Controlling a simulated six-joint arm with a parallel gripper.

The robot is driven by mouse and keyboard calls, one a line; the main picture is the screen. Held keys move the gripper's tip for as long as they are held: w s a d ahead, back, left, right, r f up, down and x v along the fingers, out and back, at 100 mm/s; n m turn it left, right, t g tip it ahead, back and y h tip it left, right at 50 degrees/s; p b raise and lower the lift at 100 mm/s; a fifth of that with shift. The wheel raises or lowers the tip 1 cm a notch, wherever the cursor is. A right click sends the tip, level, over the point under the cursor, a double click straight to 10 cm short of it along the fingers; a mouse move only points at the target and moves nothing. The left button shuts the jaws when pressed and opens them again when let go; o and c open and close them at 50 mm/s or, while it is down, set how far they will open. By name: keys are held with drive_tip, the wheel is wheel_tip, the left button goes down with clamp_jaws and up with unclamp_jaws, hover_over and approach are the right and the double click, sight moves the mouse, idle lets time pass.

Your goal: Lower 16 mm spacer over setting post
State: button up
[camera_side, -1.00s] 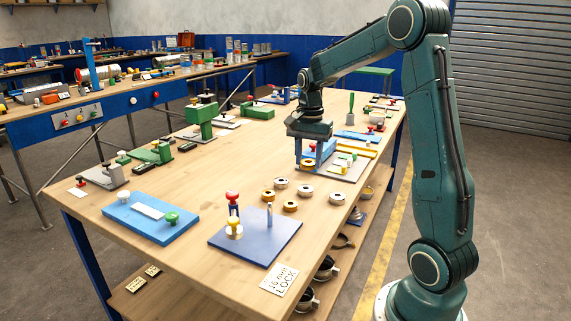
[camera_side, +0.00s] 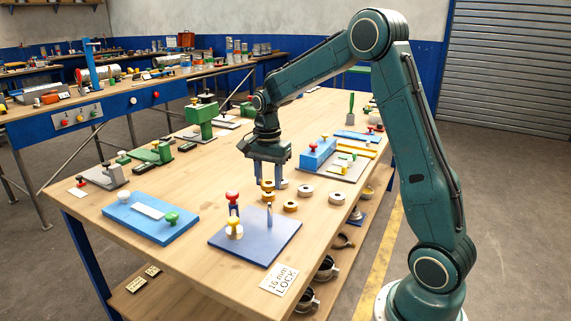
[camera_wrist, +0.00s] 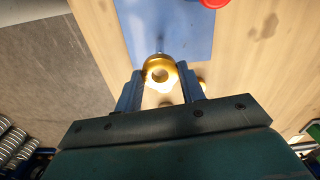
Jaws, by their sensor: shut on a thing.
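My gripper (camera_side: 267,185) is shut on a gold ring spacer (camera_side: 267,184). It holds the spacer above the bench, behind the blue setting plate (camera_side: 262,249). The slim metal setting post (camera_side: 269,214) stands upright on that plate, apart from the held spacer. The 16 mm LOCK card (camera_side: 280,280) lies at the plate's front corner.
Loose rings lie nearby, including a gold one (camera_side: 291,206) and a pale one (camera_side: 306,191). A light-blue plate (camera_side: 152,216) lies to the left.

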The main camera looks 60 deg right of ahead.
sight(269, 189)
drive_tip(key=shift+f, duration=0.15)
drive_tip(key=shift+f, duration=1.65)
drive_tip(key=shift+f, duration=1.7)
idle(2.2)
drive_tip(key=o, duration=1.8)
drive_tip(key=shift+c, duration=0.2)
drive_tip(key=shift+r, duration=0.1)
